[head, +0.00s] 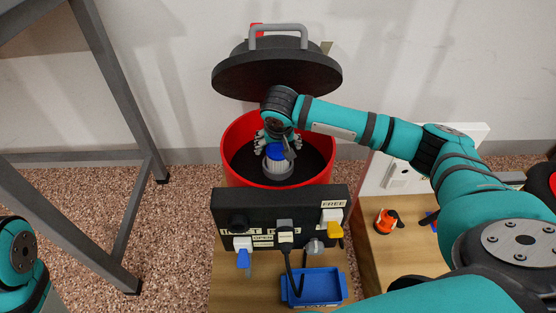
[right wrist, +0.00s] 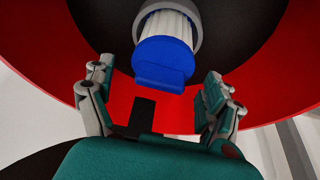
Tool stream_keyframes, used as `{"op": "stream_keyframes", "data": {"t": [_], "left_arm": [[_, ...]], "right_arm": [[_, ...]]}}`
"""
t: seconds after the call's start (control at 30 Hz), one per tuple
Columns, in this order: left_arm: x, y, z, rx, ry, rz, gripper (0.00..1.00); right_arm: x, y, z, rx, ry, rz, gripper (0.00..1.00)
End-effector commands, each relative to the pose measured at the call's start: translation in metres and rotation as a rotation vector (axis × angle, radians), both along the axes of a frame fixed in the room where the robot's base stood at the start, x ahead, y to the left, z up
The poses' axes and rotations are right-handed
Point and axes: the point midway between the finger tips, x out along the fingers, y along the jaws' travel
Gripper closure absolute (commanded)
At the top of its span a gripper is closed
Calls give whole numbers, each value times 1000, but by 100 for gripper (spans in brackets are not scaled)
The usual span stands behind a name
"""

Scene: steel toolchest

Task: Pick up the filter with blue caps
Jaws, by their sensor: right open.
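The filter (head: 277,160) is white and ribbed with a blue cap on top. It stands upright in a grey ring holder (head: 279,174) inside the red drum (head: 229,152). My right gripper (head: 276,142) reaches into the drum from above, right over the filter. In the right wrist view the filter's blue cap (right wrist: 163,64) lies just beyond and between the open fingers (right wrist: 155,90), with no contact visible. The filter's lower end is hidden in the holder. My left gripper is out of the picture; only part of my left arm shows at the lower left.
The drum's black lid (head: 277,76) stands raised behind the drum. A black panel (head: 225,208) with plugs and labels stands in front. A blue tray (head: 317,301) lies on the wooden top. An orange object (head: 386,221) is at right. A grey metal frame (head: 118,87) stands at left.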

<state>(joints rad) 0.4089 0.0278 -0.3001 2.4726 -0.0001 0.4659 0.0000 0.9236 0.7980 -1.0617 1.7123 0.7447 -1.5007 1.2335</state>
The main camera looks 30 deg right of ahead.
Motion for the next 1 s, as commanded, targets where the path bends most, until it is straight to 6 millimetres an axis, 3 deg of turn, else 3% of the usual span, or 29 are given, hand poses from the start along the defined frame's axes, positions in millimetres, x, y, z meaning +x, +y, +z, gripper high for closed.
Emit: {"op": "stream_keyframes", "data": {"t": [0.07,0.6,1.0], "left_arm": [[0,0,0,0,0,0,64],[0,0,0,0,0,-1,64],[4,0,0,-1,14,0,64]], "right_arm": [[0,0,0,0,0,0,17],[0,0,0,0,1,0,88],[0,0,4,0,0,0,89]]}}
